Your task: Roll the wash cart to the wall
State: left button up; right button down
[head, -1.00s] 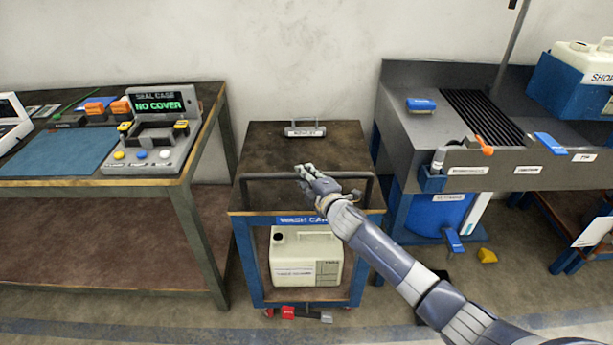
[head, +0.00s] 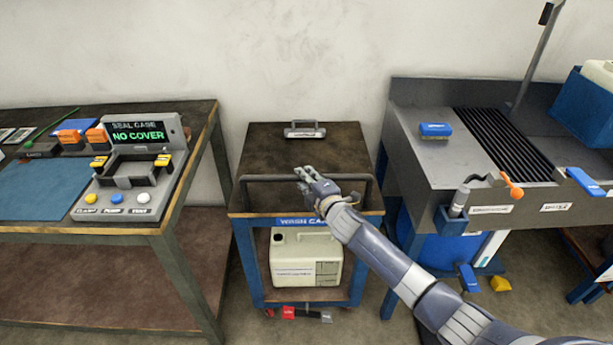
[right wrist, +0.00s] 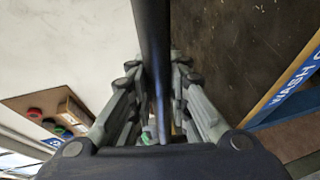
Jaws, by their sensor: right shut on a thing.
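The wash cart (head: 270,222) stands between the left workbench and the grey sink unit, with its back close to the wall (head: 290,60). It has a brown top, a blue frame and a dark push bar (head: 262,178) along its front. My right gripper (head: 305,174) is at the middle of the bar. In the right wrist view the fingers (right wrist: 158,110) are closed around the dark bar (right wrist: 153,60). The cart's label edge shows at the right there. My left gripper is not in view.
A cream jug (head: 300,262) sits on the cart's lower shelf. Red and dark pedals (head: 290,313) are at the cart's foot. The workbench (head: 150,232) is close on the left, the sink unit (head: 420,165) close on the right. A metal handle (head: 305,131) sits on the cart top.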

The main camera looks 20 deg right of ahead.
jog(key=shift+w+d+r, duration=0.1)
jog(key=shift+d+r, duration=0.1)
jog(key=c, duration=1.7)
grip_release()
jog(key=shift+o, duration=1.1)
jog(key=shift+w+f, duration=0.2)
jog(key=v, duration=1.2)
jog(key=shift+a, duration=0.1)
jog(key=s+d+f+m+g+h, duration=0.1)
jog(key=s+d+f+m+g, duration=0.3)
jog(key=f, duration=0.7)
jog(key=s+f+m+g+h, duration=0.1)
jog(key=s+f, duration=0.5)
jog(key=f, duration=0.5)
jog(key=s+d+f+m+g, duration=0.1)
jog(key=s+f+m+g, duration=0.2)
jog(key=f, duration=0.8)
jog(key=s+a+f+m+g, duration=0.1)
jog(key=s+f+m+g, duration=0.1)
jog(key=s+f, duration=0.5)
jog(key=s+a+f+m+g, duration=0.2)
jog(key=s+f, duration=0.5)
jog(key=s, duration=1.3)
jog(key=s+a+f+m+g, duration=0.1)
jog(key=s+f+m, duration=0.3)
jog(key=s, duration=0.9)
notch_tip(320, 180, down, 3)
jog(key=shift+s+r+g, duration=0.1)
jog(key=shift+s+g, duration=0.3)
jog(key=shift+g, duration=0.5)
